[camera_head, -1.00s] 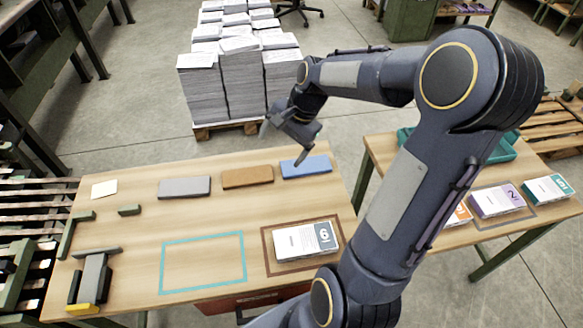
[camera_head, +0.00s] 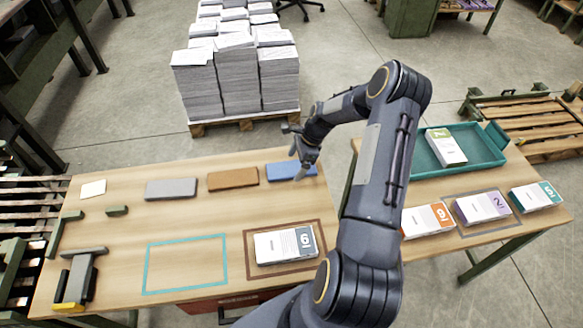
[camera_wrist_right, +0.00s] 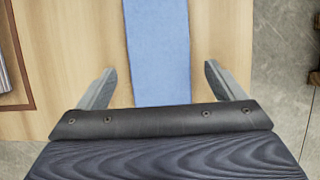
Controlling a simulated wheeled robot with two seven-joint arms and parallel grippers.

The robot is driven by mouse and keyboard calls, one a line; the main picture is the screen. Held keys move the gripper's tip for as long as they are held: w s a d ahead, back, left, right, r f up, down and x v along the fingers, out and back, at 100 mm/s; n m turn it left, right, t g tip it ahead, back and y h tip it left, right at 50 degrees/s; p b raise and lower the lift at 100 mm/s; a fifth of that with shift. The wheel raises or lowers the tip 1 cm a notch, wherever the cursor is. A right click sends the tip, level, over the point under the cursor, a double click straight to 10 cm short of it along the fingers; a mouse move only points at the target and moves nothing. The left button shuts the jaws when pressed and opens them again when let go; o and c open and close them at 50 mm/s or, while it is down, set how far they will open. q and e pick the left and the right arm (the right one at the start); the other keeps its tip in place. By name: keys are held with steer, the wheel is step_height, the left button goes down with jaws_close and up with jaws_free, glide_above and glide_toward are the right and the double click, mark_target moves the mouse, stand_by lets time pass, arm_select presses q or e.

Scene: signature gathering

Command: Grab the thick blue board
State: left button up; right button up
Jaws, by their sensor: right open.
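The thick blue board (camera_head: 284,171) lies flat at the far right end of the wooden table, to the right of a brown board and a grey board. My right gripper (camera_head: 308,168) is over the right end of the blue board, covering part of it. In the right wrist view the blue board (camera_wrist_right: 158,50) runs lengthwise between the two spread fingers of the right gripper (camera_wrist_right: 160,85), with a gap on each side. The fingers do not touch it. My left gripper is not in view.
The brown board (camera_head: 233,179) and grey board (camera_head: 171,188) lie left of the blue one. A booklet stack (camera_head: 285,245) lies in a brown frame nearer me. A second table holds more booklets and a teal tray (camera_head: 487,152). Paper stacks (camera_head: 237,80) stand on a pallet behind.

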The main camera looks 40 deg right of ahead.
steer(key=shift+w+a+f, duration=0.1)
steer(key=shift+a+f, duration=0.1)
steer(key=shift+f, duration=0.35)
steer(key=c, duration=1.1)
steer(key=shift+r, duration=0.1)
